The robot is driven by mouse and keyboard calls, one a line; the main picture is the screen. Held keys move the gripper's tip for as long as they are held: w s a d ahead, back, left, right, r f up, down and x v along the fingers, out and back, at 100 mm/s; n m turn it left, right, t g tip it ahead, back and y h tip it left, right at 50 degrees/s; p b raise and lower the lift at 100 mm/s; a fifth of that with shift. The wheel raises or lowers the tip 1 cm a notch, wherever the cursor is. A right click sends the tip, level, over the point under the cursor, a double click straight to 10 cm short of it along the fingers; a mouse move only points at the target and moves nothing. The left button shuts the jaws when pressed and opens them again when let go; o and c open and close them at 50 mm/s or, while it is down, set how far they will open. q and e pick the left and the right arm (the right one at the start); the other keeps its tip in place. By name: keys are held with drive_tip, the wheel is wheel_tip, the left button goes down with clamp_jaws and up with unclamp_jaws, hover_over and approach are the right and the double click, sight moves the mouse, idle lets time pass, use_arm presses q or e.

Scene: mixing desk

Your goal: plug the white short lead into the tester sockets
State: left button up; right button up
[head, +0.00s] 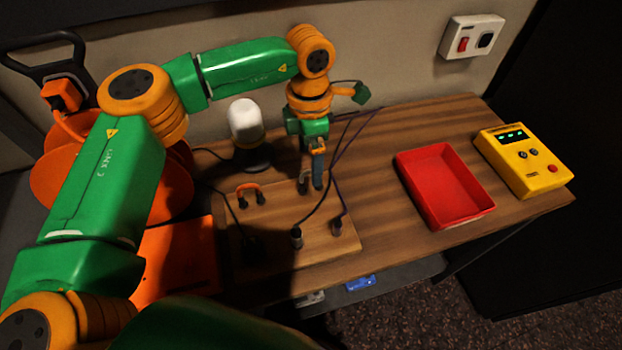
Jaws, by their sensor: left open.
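The yellow tester (524,160) lies at the right end of the wooden table, with green lights, small dark round spots that may be its sockets, and a red button. I cannot make out a white lead. A wooden board (318,248) at the table's front left carries a short orange lead (250,188) and several dark plugs, one of them a grey-tipped plug (297,238). My left gripper (318,184) is open, pointing down over the board's back edge, beside another dark plug (303,183). Whether it touches that plug is unclear. My right gripper is out of view.
An empty red tray (445,187) stands between the board and the tester. A white-topped lamp (245,121) stands behind the board. Dark and purple cables run around my left gripper. An orange cable reel (65,181) is at the left. A blue item (360,283) lies below the table's front edge.

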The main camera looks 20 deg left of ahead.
sight(310, 174)
use_arm(q)
wheel_tip(310, 174, down, 7)
drive_tip(key=b, duration=0.5)
drive_tip(key=shift+f, duration=0.2)
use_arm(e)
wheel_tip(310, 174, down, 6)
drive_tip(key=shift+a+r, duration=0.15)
use_arm(q)
drive_tip(key=shift+r, duration=0.1)
clamp_jaws()
idle(0.4)
idle(1.1)
drive_tip(key=shift+r+p, duration=2.2)
drive_tip(key=shift+r, duration=0.8)
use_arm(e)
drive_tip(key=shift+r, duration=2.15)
